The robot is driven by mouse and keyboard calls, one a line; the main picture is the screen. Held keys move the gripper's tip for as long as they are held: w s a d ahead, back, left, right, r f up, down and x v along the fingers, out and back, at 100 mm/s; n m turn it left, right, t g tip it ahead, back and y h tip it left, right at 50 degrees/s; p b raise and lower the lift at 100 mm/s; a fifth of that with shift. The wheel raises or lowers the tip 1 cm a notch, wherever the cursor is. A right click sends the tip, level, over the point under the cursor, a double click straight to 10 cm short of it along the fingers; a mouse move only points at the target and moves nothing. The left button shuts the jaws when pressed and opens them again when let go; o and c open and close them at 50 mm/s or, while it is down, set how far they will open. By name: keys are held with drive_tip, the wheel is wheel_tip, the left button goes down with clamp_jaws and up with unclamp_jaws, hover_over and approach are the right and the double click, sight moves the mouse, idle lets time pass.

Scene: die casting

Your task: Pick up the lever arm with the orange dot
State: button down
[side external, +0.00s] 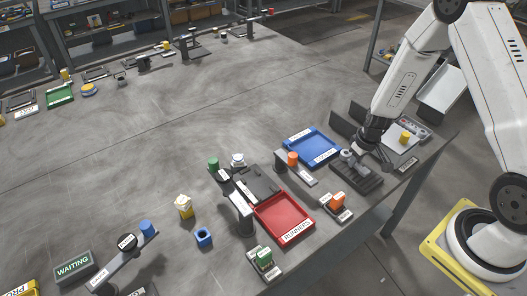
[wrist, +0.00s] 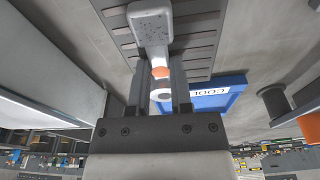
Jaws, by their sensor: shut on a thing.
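The lever arm (wrist: 152,28) is a light grey part with a broad block end and an orange dot (wrist: 160,72) near my gripper. My gripper (wrist: 160,84) is shut on the lever arm's near end, one finger on each side. In the side view my gripper (side external: 363,150) is low at the dark slotted rack (side external: 358,178), and a grey part (side external: 348,157) shows beside it. The rack's slots also show behind the lever arm in the wrist view (wrist: 195,40). I cannot tell whether the lever arm still touches the rack.
A blue tray (side external: 318,144) lies left of the rack. An orange-topped post (side external: 292,158), an orange button (side external: 338,201) and a red tray (side external: 283,219) stand nearby. A yellow cylinder (side external: 404,137) is to the right. The table's middle is clear.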

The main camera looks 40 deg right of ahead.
drive_tip(key=shift+r, duration=0.2)
idle(0.4)
wheel_tip(320, 180, up, 10)
drive_tip(key=shift+f, duration=0.15)
idle(0.6)
drive_tip(key=shift+w, duration=0.1)
idle(0.5)
